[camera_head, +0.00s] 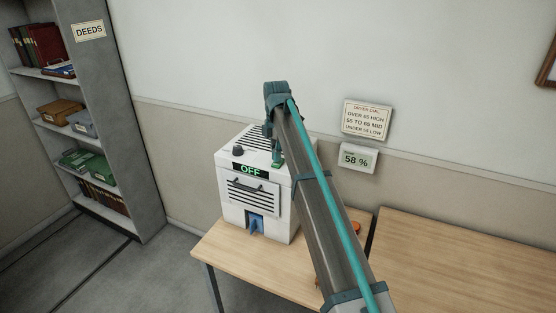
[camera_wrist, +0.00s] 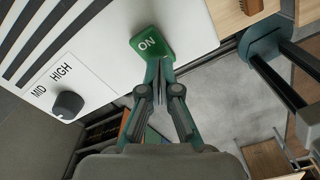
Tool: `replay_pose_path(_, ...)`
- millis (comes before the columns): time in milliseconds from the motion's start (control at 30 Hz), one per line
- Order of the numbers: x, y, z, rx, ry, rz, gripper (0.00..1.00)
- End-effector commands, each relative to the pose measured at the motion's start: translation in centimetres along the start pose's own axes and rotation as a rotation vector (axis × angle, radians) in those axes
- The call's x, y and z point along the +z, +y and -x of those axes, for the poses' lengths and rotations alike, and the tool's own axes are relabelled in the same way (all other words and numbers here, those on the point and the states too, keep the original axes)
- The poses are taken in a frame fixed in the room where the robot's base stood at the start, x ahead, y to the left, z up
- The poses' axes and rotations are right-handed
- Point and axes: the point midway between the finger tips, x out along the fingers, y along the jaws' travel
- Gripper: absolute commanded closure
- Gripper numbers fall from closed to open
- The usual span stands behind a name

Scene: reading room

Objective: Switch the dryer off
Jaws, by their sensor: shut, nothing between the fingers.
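The dryer (camera_head: 284,216) is a white box with black slats, standing on a wooden table. Its front display (camera_head: 250,170) reads OFF in green. In the wrist view a green switch (camera_wrist: 148,42) marked ON lies on the dryer's white top. My gripper (camera_wrist: 159,64) is shut and empty, its fingertips at the near edge of the switch. I cannot tell whether they press on it or only hover. In the head view my arm comes from the lower right and bends down over the dryer's top, hiding part of it.
A dark dial (camera_wrist: 68,104) on the dryer has MID and HIGH marks near it. A wall sign (camera_head: 367,119) and a humidity readout (camera_head: 357,158) of 58 % hang behind. A grey shelf (camera_head: 140,150) stands left. Another table (camera_head: 460,255) at right is clear.

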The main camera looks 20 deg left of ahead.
Motion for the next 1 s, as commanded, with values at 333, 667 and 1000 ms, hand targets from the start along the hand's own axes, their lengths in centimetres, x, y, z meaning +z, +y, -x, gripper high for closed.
replay_pose_path(333,0.0,0.0,2.9,0.001,0.000,0.000,1.00)
replay_pose_path(667,0.0,0.0,5.1,0.001,0.000,0.000,1.00)
replay_pose_path(1000,0.0,0.0,5.3,0.001,0.000,0.000,1.00)
